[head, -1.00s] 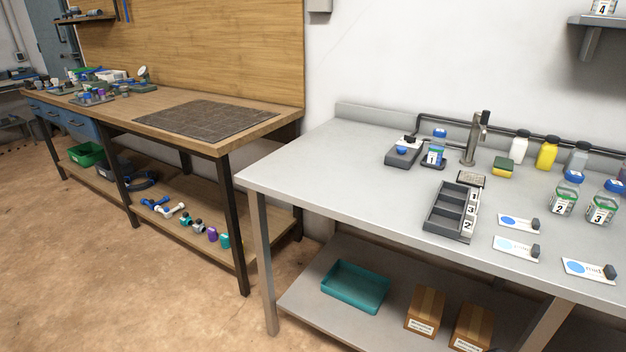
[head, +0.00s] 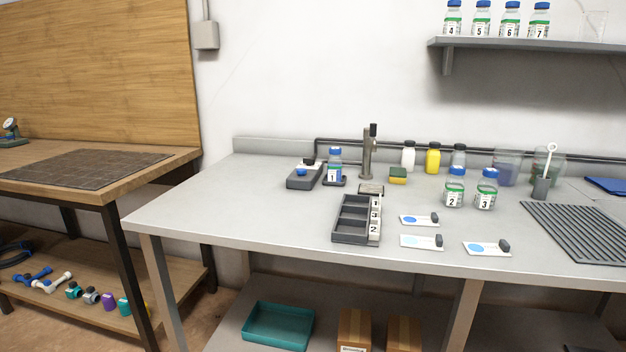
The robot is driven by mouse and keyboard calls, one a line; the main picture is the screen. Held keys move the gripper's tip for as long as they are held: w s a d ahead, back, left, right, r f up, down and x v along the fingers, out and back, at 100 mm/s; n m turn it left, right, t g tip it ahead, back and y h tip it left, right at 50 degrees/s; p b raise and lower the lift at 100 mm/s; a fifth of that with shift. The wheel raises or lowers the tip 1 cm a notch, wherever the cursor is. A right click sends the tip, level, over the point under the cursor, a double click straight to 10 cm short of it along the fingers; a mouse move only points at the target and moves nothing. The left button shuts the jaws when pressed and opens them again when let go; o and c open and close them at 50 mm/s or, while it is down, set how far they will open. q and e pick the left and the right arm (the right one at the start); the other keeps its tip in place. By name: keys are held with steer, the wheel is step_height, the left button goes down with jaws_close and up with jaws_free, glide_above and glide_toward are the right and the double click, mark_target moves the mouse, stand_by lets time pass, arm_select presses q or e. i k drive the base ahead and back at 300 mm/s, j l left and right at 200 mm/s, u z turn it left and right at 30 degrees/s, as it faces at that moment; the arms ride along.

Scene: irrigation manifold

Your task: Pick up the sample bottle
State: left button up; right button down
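Several sample bottles with blue caps and number labels are in the head view. Bottle 1 (head: 334,166) stands upright on a small dark base at the back of the grey table. Bottle 2 (head: 453,188) and bottle 3 (head: 486,190) stand upright side by side to the right of the middle. Bottle 4 (head: 453,18), bottle 5 (head: 481,18), bottle 6 (head: 510,19) and bottle 7 (head: 539,20) stand in a row on the wall shelf. Neither of my grippers shows.
The grey table (head: 200,205) has free room at its left. A dark divided tray (head: 345,221), a tap (head: 367,152), flat cards (head: 421,242) and a ribbed mat (head: 575,232) occupy it. A wooden bench (head: 170,167) stands left. A teal bin (head: 278,325) sits below.

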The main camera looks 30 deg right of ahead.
mark_target(335, 173)
steer(key=z, duration=1.2)
steer(key=i+l+u, duration=0.15)
steer(key=i+l, duration=0.45)
steer(key=l, duration=0.15)
